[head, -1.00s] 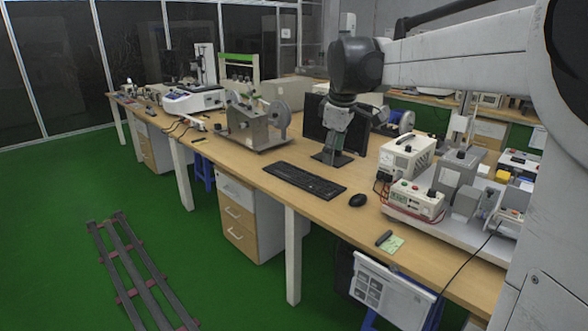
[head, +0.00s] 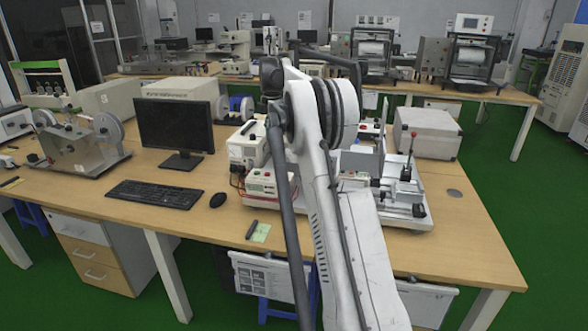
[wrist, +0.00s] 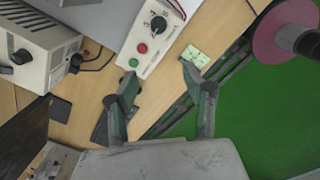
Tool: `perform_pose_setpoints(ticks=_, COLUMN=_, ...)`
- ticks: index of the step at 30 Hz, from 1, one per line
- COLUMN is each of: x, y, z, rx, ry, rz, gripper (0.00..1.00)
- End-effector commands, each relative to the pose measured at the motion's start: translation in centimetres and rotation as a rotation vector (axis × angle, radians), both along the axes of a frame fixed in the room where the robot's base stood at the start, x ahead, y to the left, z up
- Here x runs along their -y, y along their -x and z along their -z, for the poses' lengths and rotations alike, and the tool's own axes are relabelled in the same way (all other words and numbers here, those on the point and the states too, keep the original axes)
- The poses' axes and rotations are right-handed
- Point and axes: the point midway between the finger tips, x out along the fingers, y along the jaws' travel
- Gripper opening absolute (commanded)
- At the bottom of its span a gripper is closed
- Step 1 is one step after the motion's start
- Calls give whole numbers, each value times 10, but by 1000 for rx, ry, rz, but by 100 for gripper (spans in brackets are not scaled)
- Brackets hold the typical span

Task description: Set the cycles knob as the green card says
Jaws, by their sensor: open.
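The white control box (wrist: 153,30) shows in the wrist view with a round black knob (wrist: 158,23), a red button (wrist: 142,48) and a green button (wrist: 133,62). The knob's setting is too small to read. The green card (wrist: 195,57) lies on the table close to the box; its marks are not legible. My gripper (wrist: 158,76) is open and empty, its fingers apart below the box and card in the picture, touching neither. In the head view the box (head: 262,184) and card (head: 260,233) stand left of my arm, which hides my gripper.
A mouse (head: 218,200), keyboard (head: 155,194) and monitor (head: 174,125) stand to the left. A cream power unit (head: 246,146) stands behind the box. Bare tabletop (head: 455,235) lies at the right.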

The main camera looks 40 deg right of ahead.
Motion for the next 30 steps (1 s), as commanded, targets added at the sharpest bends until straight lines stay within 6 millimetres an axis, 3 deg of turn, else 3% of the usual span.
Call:
perform_pose_setpoints(ticks=4, x=18, y=-1, z=11, rx=-16, ry=-9, rz=-42, gripper=46)
perform_pose_setpoints(ticks=11, x=23, y=-1, z=26, rx=-21, ry=-12, rz=-56, gripper=46)
perform_pose_setpoints(ticks=30, x=22, y=-1, z=133, rx=-20, ry=-12, rz=-54, gripper=46)
